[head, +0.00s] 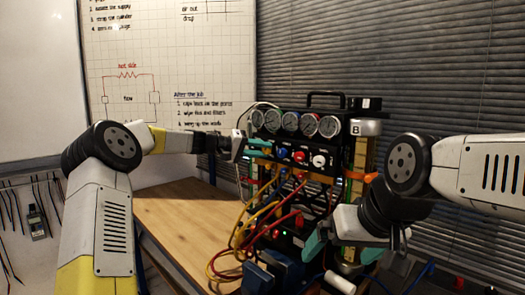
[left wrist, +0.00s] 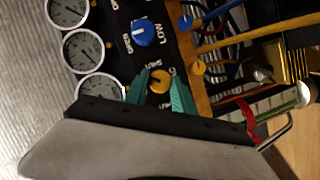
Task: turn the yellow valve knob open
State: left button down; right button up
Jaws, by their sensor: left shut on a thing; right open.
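The yellow valve knob (left wrist: 159,80) is on the black panel of the gauge rig (head: 340,130). In the left wrist view it sits between the teal fingertips of my left gripper (left wrist: 160,90), which is shut on it. In the head view my left gripper (head: 256,148) reaches the left end of the panel, and the knob is hidden there. The knob's pointer angle is too small to tell. My right gripper (head: 342,250) is open and empty, low in front of the rig's right side.
A blue knob (left wrist: 143,32) is beside the yellow one; in the head view red (head: 299,156) and white (head: 319,160) knobs follow to the right. Several gauges (head: 290,121) line the top. Yellow and red hoses (head: 245,225) hang in front. The wooden table (head: 180,215) is clear at left.

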pick_arm(q)
jog(key=n, duration=0.2)
jog(key=n+h, duration=0.1)
jog(key=shift+a+f+n+h, duration=0.1)
jog(key=shift+f+n+h, duration=0.05)
jog(key=shift+n+h, duration=0.2)
jog(key=shift+f+n+t+h, duration=0.1)
jog(key=shift+n+t+h, duration=0.35)
jog(key=shift+n, duration=1)
jog(key=c, duration=1.1)
grip_release()
jog(key=shift+o, duration=0.2)
jog(key=v, duration=0.7)
jog(key=shift+a, duration=0.35)
jog(key=shift+s+d, duration=0.1)
jog(key=shift+s, duration=0.05)
